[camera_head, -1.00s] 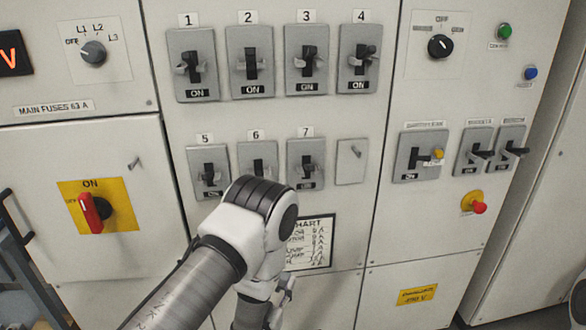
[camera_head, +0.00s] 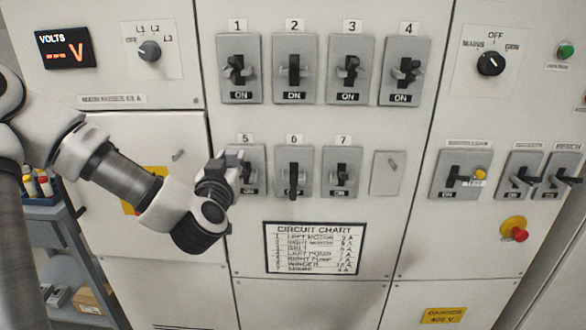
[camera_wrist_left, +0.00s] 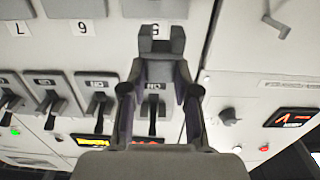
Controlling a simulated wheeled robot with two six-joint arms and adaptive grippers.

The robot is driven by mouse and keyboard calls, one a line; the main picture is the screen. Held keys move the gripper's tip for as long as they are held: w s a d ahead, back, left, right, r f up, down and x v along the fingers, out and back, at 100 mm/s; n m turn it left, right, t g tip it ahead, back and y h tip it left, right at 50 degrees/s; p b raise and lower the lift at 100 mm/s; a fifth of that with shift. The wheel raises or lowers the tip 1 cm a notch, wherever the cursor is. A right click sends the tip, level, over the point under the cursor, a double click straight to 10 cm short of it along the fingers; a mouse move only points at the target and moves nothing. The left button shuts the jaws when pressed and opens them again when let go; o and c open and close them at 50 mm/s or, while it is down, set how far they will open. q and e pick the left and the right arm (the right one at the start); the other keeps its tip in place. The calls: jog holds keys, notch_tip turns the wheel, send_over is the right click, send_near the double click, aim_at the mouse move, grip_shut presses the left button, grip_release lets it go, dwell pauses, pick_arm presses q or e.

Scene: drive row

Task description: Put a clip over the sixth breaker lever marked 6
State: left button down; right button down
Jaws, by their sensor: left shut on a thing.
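Breaker 6 (camera_head: 293,172) is in the middle of the lower row, its black lever (camera_head: 293,180) pointing down with no clip visible on it. My left gripper (camera_head: 224,165) is in front of the left edge of breaker 5 (camera_head: 253,170), left of breaker 6. It is shut on a small grey notched clip (camera_wrist_left: 161,45), which also shows at the gripper's tip in the head view (camera_head: 235,157). The wrist view is upside down; there the clip lies beside the 5 label, and breaker 6 (camera_wrist_left: 75,8) is cut off at the top. My right gripper is not in view.
Breaker 7 (camera_head: 342,172) is right of breaker 6, then a blank plate (camera_head: 385,173). The upper row holds breakers 1 to 4, with breaker 2 (camera_head: 294,70) above breaker 6. A circuit chart (camera_head: 313,249) is below. A blue shelf (camera_head: 45,215) stands at left.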

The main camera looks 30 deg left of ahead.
aim_at(294, 158)
pick_arm(q)
jog(key=w+d, duration=0.2)
jog(key=w, duration=0.2)
jog(key=w+d+f+p, duration=0.1)
jog(key=w+d, duration=0.1)
jog(key=w, duration=0.2)
jog(key=w+d+p, duration=0.1)
jog(key=w+d, duration=0.2)
jog(key=w, duration=0.2)
jog(key=shift+f, duration=0.15)
jog(key=shift+w+d+f, duration=0.1)
jog(key=shift+w+f, duration=0.1)
jog(key=shift+f, duration=0.05)
notch_tip(294, 158, down, 2)
jog(key=shift+s+f+p, duration=0.15)
jog(key=shift+f+p, duration=0.1)
jog(key=shift+p, duration=0.25)
jog(key=shift+f, duration=0.4)
jog(key=shift+f+b, duration=0.2)
jog(key=shift+b, duration=0.1)
jog(key=c, duration=0.9)
grip_release()
jog(key=shift+r, duration=0.1)
jog(key=shift+o, duration=0.2)
